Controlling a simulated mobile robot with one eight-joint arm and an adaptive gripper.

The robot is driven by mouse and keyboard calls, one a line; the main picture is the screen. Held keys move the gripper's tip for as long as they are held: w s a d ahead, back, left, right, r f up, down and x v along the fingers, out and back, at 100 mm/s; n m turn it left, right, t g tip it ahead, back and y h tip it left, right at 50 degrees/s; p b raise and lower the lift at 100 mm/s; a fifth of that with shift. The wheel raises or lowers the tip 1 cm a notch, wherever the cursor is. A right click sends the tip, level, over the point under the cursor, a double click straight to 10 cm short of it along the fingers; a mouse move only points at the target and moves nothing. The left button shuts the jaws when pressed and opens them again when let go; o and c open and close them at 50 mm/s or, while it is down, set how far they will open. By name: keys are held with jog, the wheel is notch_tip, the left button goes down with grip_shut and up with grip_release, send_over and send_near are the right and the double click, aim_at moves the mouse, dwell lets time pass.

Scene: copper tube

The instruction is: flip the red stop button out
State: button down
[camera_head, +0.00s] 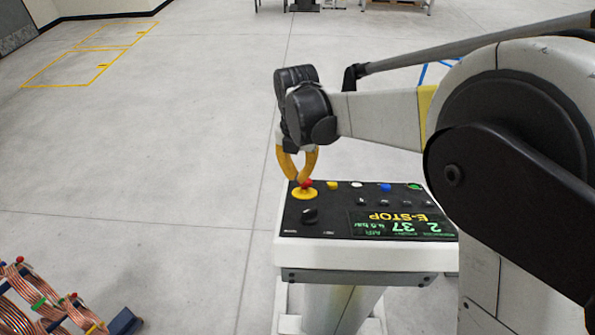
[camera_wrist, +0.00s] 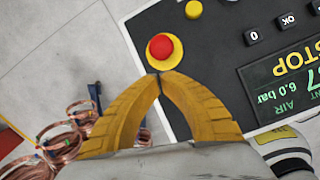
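The red stop button (camera_head: 306,183) sits on a yellow round base at the left of the black control panel (camera_head: 340,217). It also shows in the wrist view (camera_wrist: 160,46), just beyond the fingertips. My gripper (camera_head: 302,181) points down at the button from above, and its yellow fingers curve in to meet at the tips. In the wrist view my gripper (camera_wrist: 157,74) is shut, with its tips at the near edge of the red cap and nothing visible between them. I cannot tell whether the tips touch the cap. The panel display (camera_head: 400,223) reads E-STOP.
Yellow (camera_head: 332,185), white (camera_head: 357,184), blue (camera_head: 385,187) and green (camera_head: 414,186) buttons line the panel's far edge. A black knob (camera_head: 309,215) stands in front of the stop button. Copper coils (camera_head: 45,300) lie at the lower left. The floor around is open.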

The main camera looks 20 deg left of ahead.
aim_at(298, 195)
notch_tip(298, 195, down, 6)
jog(key=shift+w+f, duration=0.15)
jog(key=shift+f, duration=0.1)
jog(key=shift+r, duration=0.1)
